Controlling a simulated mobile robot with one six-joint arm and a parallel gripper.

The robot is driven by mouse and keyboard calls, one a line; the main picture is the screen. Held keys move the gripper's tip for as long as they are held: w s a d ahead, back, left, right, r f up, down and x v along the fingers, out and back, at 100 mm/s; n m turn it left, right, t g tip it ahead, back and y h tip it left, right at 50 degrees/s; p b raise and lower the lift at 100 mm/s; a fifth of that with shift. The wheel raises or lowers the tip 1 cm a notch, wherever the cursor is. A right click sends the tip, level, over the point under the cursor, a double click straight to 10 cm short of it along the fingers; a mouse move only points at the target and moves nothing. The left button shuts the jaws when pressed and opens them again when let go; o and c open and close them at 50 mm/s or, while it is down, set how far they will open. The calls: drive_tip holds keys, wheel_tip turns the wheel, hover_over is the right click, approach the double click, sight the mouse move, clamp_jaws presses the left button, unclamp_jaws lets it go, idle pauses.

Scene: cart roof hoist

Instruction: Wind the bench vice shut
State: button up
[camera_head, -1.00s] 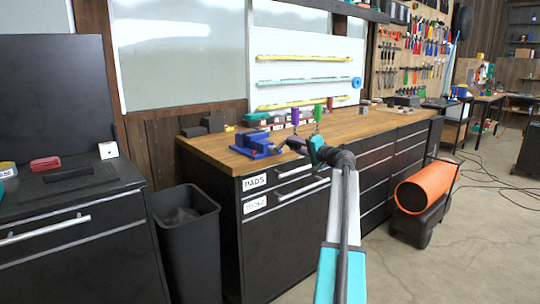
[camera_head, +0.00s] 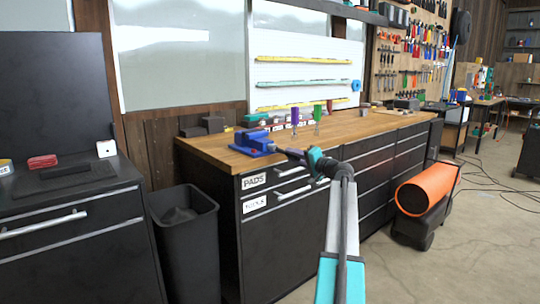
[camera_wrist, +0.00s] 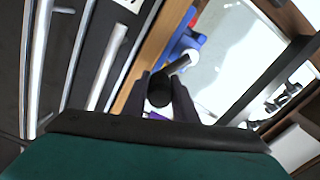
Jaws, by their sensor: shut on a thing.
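The blue bench vice (camera_head: 254,142) sits on the near left corner of the wooden bench top. In the wrist view the blue vice (camera_wrist: 180,45) lies just beyond my fingers, with a grey crank arm reaching from it. The crank's dark round handle (camera_wrist: 160,88) stands between my fingertips. My gripper (camera_head: 291,153) is at the right side of the vice, at the bench's front edge. In the wrist view my gripper (camera_wrist: 160,95) is shut on the crank handle. The gap between the vice jaws is too small to judge.
A purple-handled tool (camera_head: 294,115) and a green-handled tool (camera_head: 317,112) stand on the bench (camera_head: 350,124) behind my gripper. Black drawers (camera_head: 290,210) with bar handles lie below. A black bin (camera_head: 187,240) stands left, an orange cylinder (camera_head: 427,188) right. Open floor lies in front.

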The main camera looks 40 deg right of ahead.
drive_tip(key=shift+w+a+f, duration=0.3)
drive_tip(key=shift+w+a, duration=0.1)
drive_tip(key=shift+a, duration=0.05)
drive_tip(key=a+f+b, duration=0.1)
drive_tip(key=a+f, duration=0.1)
drive_tip(key=shift+a+b, duration=0.3)
drive_tip(key=shift+a, duration=0.1)
drive_tip(key=a, duration=0.3)
drive_tip(key=shift+a, duration=0.25)
drive_tip(key=shift+r, duration=0.1)
idle(0.4)
